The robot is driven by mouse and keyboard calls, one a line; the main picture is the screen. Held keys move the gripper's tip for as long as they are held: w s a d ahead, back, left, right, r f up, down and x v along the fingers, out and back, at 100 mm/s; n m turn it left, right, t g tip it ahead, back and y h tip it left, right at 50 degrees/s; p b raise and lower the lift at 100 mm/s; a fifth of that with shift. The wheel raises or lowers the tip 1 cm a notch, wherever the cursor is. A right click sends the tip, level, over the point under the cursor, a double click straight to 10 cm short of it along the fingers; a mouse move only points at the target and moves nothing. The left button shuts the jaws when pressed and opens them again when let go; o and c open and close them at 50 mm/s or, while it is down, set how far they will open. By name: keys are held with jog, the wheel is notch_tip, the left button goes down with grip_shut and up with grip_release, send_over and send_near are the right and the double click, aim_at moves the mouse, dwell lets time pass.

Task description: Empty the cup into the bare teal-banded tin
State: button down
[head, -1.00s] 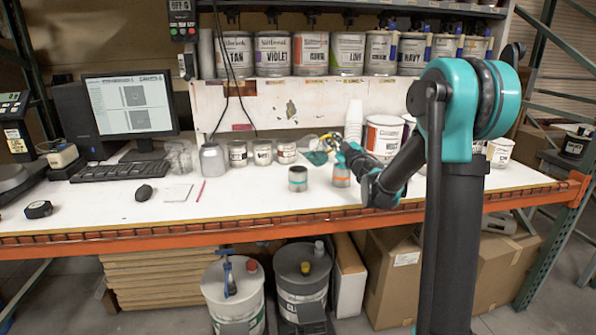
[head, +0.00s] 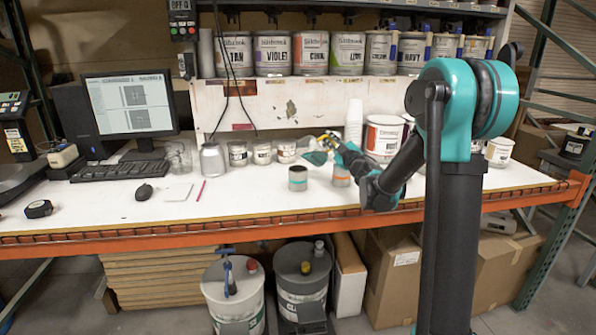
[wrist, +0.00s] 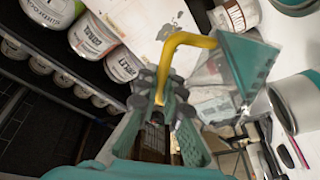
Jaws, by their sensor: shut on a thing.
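My gripper (head: 339,146) is shut on the yellow handle (wrist: 186,45) of the cup. The cup (wrist: 220,72) looks clear with a teal part and is strongly tilted in the wrist view. In the head view the cup (head: 317,157) is held above the bench, behind the two small tins. Whether anything is left in it cannot be told. The teal-banded tin (head: 298,179) stands upright on the bench, in front of the cup and slightly left. An orange-banded tin (head: 341,177) stands just to its right, partly beside my arm.
Several small labelled cans (head: 262,153) and a grey metal bottle (head: 212,160) stand behind on the left. White stacked cups (head: 354,122) and a large red-labelled can (head: 383,137) stand behind on the right.

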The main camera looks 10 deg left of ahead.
jog(key=shift+s+a+r+n+y, duration=0.2)
jog(key=shift+r+n, duration=0.2)
jog(key=shift+n, duration=0.1)
jog(key=shift+s+a+r+n+y, duration=0.15)
jog(key=shift+a+r+n+y, duration=0.05)
jog(key=shift+r+n, duration=0.25)
jog(key=shift+s+a+f+n, duration=0.1)
jog(key=shift+s+a+n, duration=0.3)
jog(key=shift+n, duration=0.65)
dwell(1.2)
jog(key=shift+s+a+r+n+y, duration=0.45)
jog(key=shift+a+r+n+y, duration=0.15)
jog(key=shift+n, duration=0.5)
dwell(2.9)
jog(key=shift+s, duration=0.1)
dwell(0.7)
